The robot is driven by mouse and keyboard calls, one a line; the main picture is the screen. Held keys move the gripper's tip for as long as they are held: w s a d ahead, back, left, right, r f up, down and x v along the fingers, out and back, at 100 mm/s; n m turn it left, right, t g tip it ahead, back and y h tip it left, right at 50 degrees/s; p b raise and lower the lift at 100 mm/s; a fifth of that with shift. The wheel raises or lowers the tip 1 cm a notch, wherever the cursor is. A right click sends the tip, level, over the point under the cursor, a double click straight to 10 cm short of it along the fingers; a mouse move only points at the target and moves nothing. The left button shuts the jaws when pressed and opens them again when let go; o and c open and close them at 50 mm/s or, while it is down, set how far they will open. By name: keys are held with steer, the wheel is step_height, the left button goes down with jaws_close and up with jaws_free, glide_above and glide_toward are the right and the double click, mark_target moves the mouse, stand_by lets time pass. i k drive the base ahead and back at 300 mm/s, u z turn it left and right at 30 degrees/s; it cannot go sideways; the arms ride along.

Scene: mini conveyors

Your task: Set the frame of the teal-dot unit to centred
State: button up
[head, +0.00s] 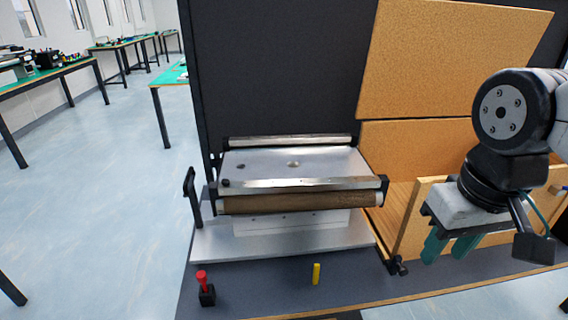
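A mini conveyor unit (290,218) stands on a pale metal base plate (285,243) in the middle of the head view. It has a flat metal top, silver cross bars and a brown roller along its front. I see no teal dot on it, so I cannot tell whether it is the teal-dot unit. A black upright handle (191,190) stands at its left side. My gripper (448,254) is at the right, pointing down, in front of the wooden box. Its two green fingers are apart with nothing visible between them.
A red-topped stick in a black block (206,294) and a yellow peg (316,273) stand on the dark bench top near the front. A wooden box (408,222) with a raised panel (450,60) is at the right. A dark panel (280,70) rises behind the unit.

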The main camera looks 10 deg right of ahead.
mark_target(283, 172)
steer(key=z, duration=0.1)
steer(key=k, duration=0.4)
steer(key=u, duration=0.9)
steer(key=i, duration=1)
steer(key=z, duration=0.2)
